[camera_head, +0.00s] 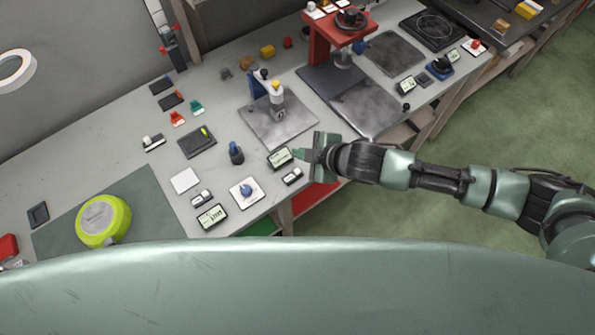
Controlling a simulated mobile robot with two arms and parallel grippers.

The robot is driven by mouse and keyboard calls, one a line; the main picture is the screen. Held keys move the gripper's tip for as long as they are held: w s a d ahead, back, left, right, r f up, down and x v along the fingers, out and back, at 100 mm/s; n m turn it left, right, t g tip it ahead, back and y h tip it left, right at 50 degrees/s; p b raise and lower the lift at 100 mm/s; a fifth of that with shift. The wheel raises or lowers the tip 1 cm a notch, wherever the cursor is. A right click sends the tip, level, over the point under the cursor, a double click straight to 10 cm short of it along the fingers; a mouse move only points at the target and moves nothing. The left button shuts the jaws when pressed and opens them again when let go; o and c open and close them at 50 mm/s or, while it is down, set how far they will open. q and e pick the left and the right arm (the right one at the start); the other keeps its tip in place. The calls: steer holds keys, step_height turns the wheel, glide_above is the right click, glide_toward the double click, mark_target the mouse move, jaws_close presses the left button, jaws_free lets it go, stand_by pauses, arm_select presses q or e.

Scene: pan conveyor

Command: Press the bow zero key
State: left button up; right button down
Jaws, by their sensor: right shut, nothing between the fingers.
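My right gripper (304,154) is shut and empty. It is over the front edge of the bench, with its fingertips close to a small display (280,158); I cannot tell whether they touch it. A small dark and white key unit (292,176) sits just in front of that display, below the gripper in the picture. A similar key unit (202,197) sits further left, beside another display (212,216). The labels are too small to read, so I cannot tell which one is the bow zero key. My left gripper is out of view.
A grey plate with a blue-backed press (275,94) stands behind the gripper. A red press frame (330,32) stands further back. A white panel with a blue knob (246,191) lies left of the gripper. A lime-green pan (103,220) rests on a dark mat (155,195).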

steer(key=b, duration=0.5)
glide_above(300, 175)
step_height(300, 175, down, 5)
steer(key=shift+f, duration=0.95)
steer(key=shift+f, duration=0.15)
stand_by(0.8)
steer(key=shift+f, duration=0.25)
steer(key=shift+f+b, duration=0.45)
steer(key=shift+f, duration=0.1)
stand_by(0.6)
stand_by(0.3)
steer(key=shift+r+p, duration=0.95)
steer(key=shift+p, duration=0.1)
